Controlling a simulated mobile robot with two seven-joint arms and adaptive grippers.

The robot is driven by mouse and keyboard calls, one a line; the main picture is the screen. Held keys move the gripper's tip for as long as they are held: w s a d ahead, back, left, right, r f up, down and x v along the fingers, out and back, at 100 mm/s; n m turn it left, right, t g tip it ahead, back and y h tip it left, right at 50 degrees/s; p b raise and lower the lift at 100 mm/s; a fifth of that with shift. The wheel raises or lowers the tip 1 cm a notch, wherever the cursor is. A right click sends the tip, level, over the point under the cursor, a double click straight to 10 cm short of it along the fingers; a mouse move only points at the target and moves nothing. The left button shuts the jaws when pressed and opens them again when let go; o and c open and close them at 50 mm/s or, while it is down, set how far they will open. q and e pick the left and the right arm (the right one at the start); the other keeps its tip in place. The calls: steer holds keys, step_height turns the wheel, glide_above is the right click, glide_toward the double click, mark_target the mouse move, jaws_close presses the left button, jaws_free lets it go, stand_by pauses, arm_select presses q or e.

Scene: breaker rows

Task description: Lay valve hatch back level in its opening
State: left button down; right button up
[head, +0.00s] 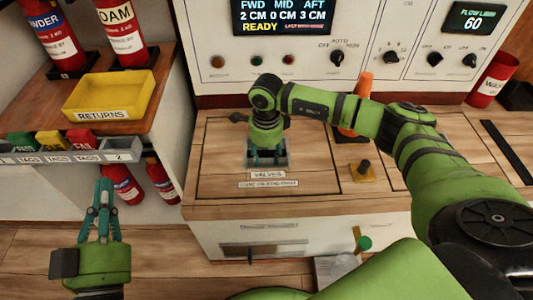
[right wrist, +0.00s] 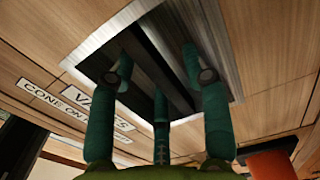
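The valve hatch (head: 220,165) is a wooden panel in the counter top, outlined by a thin dark seam and lettered VALVES. It looks about level with the counter; a small tilt would be hard to see. A metal-lined recess (head: 282,160) in it has a dark bar (right wrist: 150,60) across it in the right wrist view. My right gripper (head: 266,156) points down into this recess, its fingers apart on both sides of the bar. Contact with the bar is unclear. My left gripper (head: 104,190) is empty, fingers apart, over the floor at the lower left.
An orange cone (head: 365,88) stands behind my right forearm. A small yellow-based knob (head: 362,171) sits right of the hatch. The control panel (head: 230,75) rises behind. A yellow RETURNS tray (head: 110,97) and tag bins (head: 60,155) are at the left.

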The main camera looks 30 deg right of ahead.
steer(key=shift+s+f, duration=0.1)
steer(key=shift+f, duration=0.15)
step_height(320, 180, up, 12)
steer(key=shift+r, duration=0.2)
stand_by(0.8)
